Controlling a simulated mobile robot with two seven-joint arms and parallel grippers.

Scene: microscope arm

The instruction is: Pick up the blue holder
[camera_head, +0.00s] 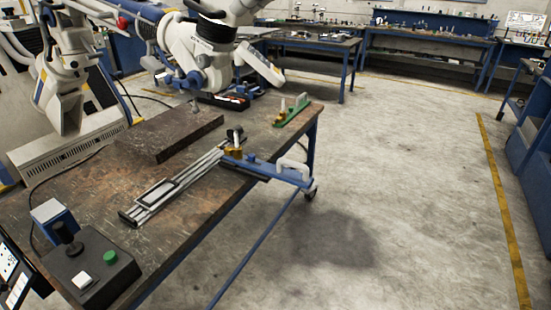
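The blue holder (262,168) is a long flat blue piece lying on the worktable (105,190). A white loop handle (292,168) stands on its right end, which reaches out past the table's right edge. Its left end meets a silver railed slide (178,184), next to a brass-coloured clamp with a dark knob (234,146). I cannot tell whether the holder is fixed to the slide. A similar green holder (291,112) with a white handle lies farther back near the table's far right corner. Neither of my grippers shows in this view.
A large white jointed arm (205,55) hangs over the table's far side. A dark block (170,133) lies behind the slide. A control box (90,270) with a joystick and a blue box (52,218) stand at the near left. The floor (400,200) at right is clear.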

